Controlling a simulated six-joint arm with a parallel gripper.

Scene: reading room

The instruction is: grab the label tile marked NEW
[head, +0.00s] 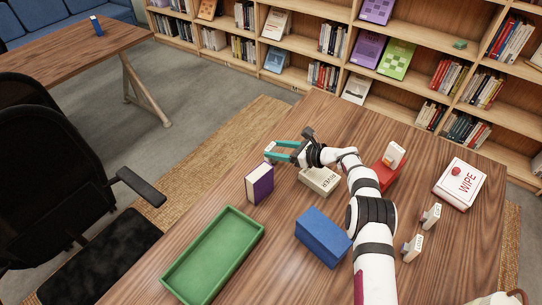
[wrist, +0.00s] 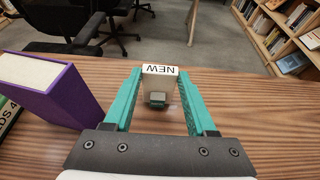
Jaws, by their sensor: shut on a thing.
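My gripper (head: 283,151) reaches over the far left edge of the table, just beyond a purple book. In the wrist view its two teal fingers (wrist: 160,95) are shut on the label tile marked NEW (wrist: 160,70), a white tile with black letters that read upside down there. The tile sits between the fingertips, with a small dark grey part near its foot. In the head view the tile (head: 270,149) is a small pale shape at the fingertips. Whether it touches the table is unclear.
The purple book (head: 262,185) stands close beside the gripper. A cream box (head: 320,180) lies under the wrist. A green tray (head: 213,255), a blue box (head: 322,238), a red holder with a tile (head: 388,170), two other label tiles (head: 431,215) and a white WIPE box (head: 460,184) are on the table.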

